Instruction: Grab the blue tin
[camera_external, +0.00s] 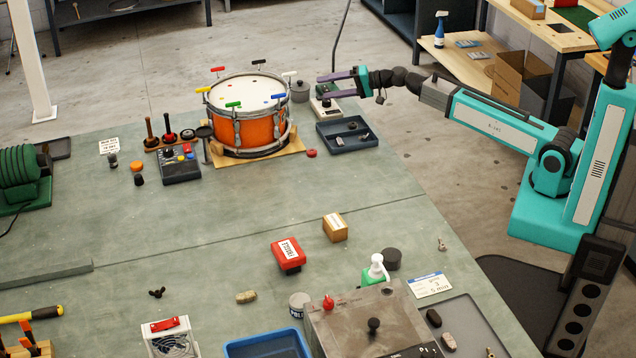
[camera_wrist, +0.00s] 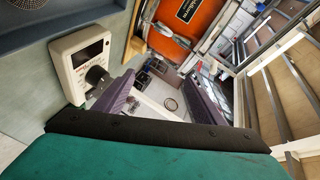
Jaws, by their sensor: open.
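No clearly blue tin shows in either view. A small round tin with a pale, partly readable label (camera_external: 298,304) stands at the front of the bench beside a grey box; its side colour is hard to tell. A grey round lidded pot (camera_external: 300,92) stands just right of the drum. My gripper (camera_external: 323,88) is at the bench's far right, open and empty, its purple fingers pointing left towards that pot. In the wrist view my fingers (camera_wrist: 160,92) are apart with nothing between them.
The orange drum (camera_external: 262,130) stands left of my gripper, and shows in the wrist view (camera_wrist: 190,25). A cream device with a dial (camera_wrist: 82,62) is close by my finger. A dark tray (camera_external: 330,146) lies below the gripper.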

